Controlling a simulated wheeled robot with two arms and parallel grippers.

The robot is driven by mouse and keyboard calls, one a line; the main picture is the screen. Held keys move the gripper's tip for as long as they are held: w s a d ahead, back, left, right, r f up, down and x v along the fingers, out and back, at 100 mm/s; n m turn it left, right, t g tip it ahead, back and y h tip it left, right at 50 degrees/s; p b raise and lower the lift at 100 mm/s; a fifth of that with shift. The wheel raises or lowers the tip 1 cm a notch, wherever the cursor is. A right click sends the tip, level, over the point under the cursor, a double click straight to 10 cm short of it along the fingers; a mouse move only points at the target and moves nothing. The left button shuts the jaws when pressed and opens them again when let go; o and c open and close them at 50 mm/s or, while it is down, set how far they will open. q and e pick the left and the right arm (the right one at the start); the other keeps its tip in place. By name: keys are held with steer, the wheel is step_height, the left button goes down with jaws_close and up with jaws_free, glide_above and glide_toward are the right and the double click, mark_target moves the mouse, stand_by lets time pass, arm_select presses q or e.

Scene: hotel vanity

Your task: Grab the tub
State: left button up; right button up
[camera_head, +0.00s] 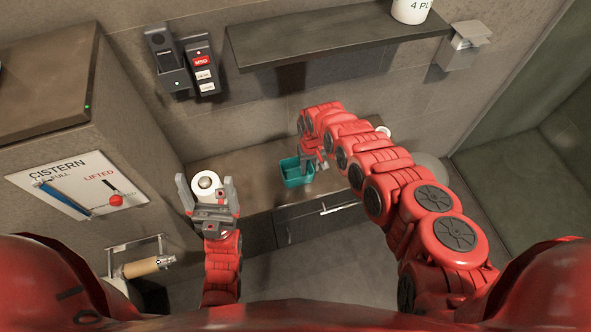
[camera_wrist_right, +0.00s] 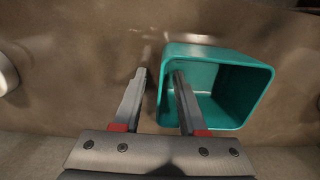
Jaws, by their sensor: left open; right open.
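The teal, open-topped tub (camera_head: 292,178) stands on the counter in the head view. It also shows right of centre in the right wrist view (camera_wrist_right: 257,95). My right gripper (camera_wrist_right: 158,74) is open at it. One finger is outside the tub's left wall and the other overlaps the opening, seemingly inside, so the wall lies between them. The gap to the wall on each side is hard to judge. My left gripper (camera_head: 205,180) is open, with a white paper roll (camera_head: 207,190) showing between its fingers. I cannot tell whether they touch it.
The counter (camera_head: 245,165) runs along the wall, with a drawer (camera_head: 315,216) below. A dark shelf (camera_head: 330,42) with a white container (camera_head: 411,10) hangs above. A tall cabinet (camera_head: 45,75) with a sign (camera_head: 80,185) stands left. A roll holder (camera_head: 145,262) is at lower left.

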steer(key=shift+s+r, duration=0.2)
steer(key=shift+r, duration=0.05)
steer(key=shift+c, duration=0.7)
steer(key=shift+s, duration=0.1)
steer(key=shift+c, duration=1.3)
jaws_close()
steer(key=shift+d+f, duration=0.1)
